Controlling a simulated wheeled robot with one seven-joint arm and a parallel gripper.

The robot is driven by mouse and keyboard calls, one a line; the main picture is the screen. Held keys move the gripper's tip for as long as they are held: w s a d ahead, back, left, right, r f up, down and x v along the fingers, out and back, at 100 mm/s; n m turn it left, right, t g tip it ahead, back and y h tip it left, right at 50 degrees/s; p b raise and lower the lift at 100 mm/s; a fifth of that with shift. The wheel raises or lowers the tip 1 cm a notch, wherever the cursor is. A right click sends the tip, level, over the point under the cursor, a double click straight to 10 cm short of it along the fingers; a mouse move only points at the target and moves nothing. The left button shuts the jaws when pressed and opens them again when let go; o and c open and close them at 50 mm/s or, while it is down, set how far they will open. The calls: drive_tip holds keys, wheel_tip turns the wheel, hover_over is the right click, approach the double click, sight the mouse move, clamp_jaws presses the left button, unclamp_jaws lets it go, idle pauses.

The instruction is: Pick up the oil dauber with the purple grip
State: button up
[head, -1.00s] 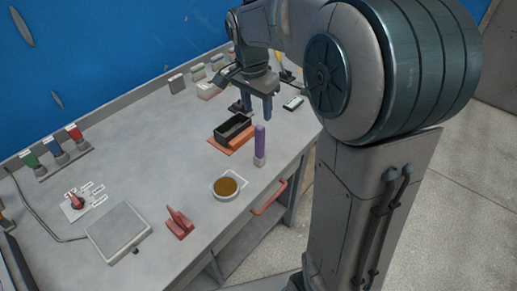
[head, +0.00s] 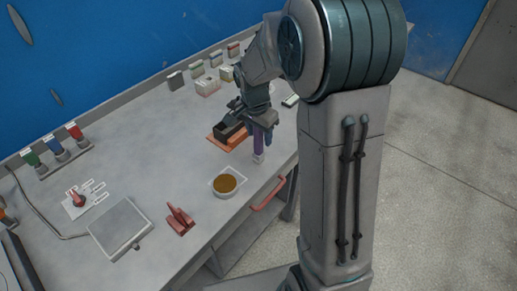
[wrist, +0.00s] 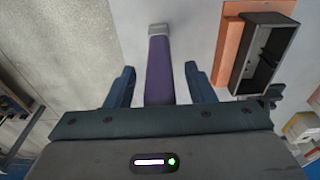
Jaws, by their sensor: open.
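The oil dauber (head: 258,141) has a purple grip and a pale grey block at its lower end, and stands upright on the workbench near its front edge. In the wrist view the dauber (wrist: 160,72) lies between the two blue fingers, with a gap on each side. My gripper (head: 262,133) is at the dauber's upper part, with its fingers open around the grip. In the wrist view my gripper (wrist: 160,84) is open and holds nothing. The top end of the grip is partly hidden by the gripper.
A black mould on an orange board (head: 217,142) lies just left of the dauber. A white bowl of brown oil (head: 225,183) and a red stand (head: 180,221) are nearer the front. A grey scale (head: 120,228) sits at left. Several small boxes (head: 207,86) line the back.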

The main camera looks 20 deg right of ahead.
clamp_jaws()
drive_tip(key=c, duration=1.1)
unclamp_jaws()
drive_tip(key=shift+o, duration=0.2)
drive_tip(key=shift+r, duration=0.15)
